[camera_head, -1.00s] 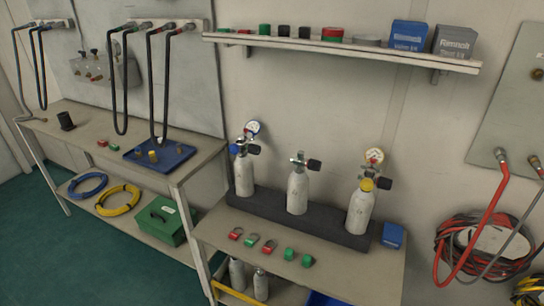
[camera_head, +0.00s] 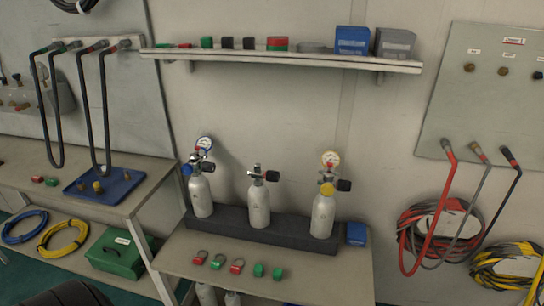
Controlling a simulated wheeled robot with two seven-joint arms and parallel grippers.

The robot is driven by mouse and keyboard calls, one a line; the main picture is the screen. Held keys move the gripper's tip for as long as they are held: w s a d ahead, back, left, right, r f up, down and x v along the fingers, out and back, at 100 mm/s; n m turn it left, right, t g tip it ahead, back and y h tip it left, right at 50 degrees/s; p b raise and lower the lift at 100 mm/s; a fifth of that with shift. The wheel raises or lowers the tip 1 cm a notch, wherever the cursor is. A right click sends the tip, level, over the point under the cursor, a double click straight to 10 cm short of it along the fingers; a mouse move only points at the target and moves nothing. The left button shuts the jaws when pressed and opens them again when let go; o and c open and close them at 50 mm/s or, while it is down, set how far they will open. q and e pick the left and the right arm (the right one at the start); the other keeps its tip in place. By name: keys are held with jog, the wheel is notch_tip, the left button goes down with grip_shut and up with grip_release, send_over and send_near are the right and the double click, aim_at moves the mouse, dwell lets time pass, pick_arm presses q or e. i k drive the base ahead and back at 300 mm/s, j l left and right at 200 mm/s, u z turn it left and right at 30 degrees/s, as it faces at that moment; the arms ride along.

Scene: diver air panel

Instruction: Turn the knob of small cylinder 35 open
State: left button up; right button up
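Three small white cylinders stand upright in a dark rack (camera_head: 290,236) on the bench. The left cylinder (camera_head: 202,197) has a blue part and a gauge (camera_head: 205,143) on its valve. The middle cylinder (camera_head: 259,206) has a bare valve with a black knob (camera_head: 272,176). The right cylinder (camera_head: 323,216) has a yellow part, a black knob (camera_head: 344,185) and a gauge (camera_head: 331,158). The numbers on them are too small to read, so I cannot tell which is 35. Neither of my grippers is in view.
Red and green tags (camera_head: 219,262) lie on the bench (camera_head: 330,278) before the rack, with a blue box (camera_head: 357,234) to the right. A shelf (camera_head: 290,60) juts out above. Hoses (camera_head: 440,220) hang at right. A dark shape shows at the bottom left.

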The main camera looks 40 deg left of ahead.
aim_at(206, 165)
jog(key=k+j+z, duration=0.1)
jog(key=j+z, duration=0.2)
jog(key=j, duration=0.2)
jog(key=k+j+z, duration=0.1)
jog(key=j+z, duration=0.2)
jog(key=j, duration=0.15)
jog(key=k+j+z, duration=0.55)
jog(key=j, duration=0.25)
jog(key=k+j+z, duration=0.15)
jog(key=j+z, duration=0.15)
jog(key=j, duration=0.1)
